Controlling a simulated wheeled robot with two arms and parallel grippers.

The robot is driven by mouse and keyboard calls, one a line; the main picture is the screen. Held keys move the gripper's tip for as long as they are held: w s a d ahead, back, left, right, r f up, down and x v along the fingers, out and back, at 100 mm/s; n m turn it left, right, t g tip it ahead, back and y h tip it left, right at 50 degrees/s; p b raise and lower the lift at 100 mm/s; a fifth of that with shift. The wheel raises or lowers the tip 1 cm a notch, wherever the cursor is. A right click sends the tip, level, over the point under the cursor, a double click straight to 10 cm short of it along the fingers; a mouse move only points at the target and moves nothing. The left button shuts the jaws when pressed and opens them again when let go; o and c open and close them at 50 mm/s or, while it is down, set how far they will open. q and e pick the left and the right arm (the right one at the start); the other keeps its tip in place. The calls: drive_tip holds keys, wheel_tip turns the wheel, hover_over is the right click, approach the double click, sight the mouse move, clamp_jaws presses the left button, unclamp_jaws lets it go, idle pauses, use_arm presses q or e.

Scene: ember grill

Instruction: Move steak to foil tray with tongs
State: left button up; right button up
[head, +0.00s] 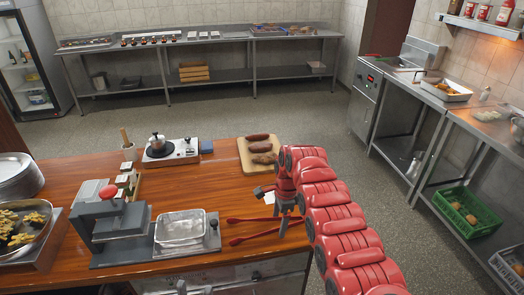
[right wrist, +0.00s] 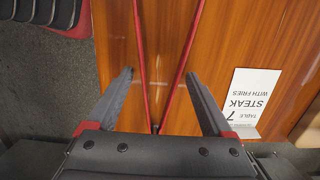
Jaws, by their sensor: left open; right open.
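Red tongs (head: 250,220) lie spread on the wooden counter. In the right wrist view their two red legs (right wrist: 183,75) converge toward a point between my fingers. My right gripper (head: 283,225) is open over the tongs' joined end; its fingers (right wrist: 157,100) are on either side, apart from the legs. The foil tray (head: 181,228) sits on a grey stand to the left of the tongs, and looks empty. Brown pieces of meat (head: 261,147) lie on a wooden board (head: 246,160) behind my right gripper; I cannot tell which is the steak. My left gripper is not visible.
A card reading "Table 7 Steak with fries" (right wrist: 248,100) lies beside the tongs. Bare wood lies between burner and foil tray.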

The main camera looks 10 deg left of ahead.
drive_tip(key=c, duration=0.7)
wheel_tip(320, 180, up, 12)
drive_tip(key=p, duration=1.1)
drive_tip(key=shift+p, duration=0.35)
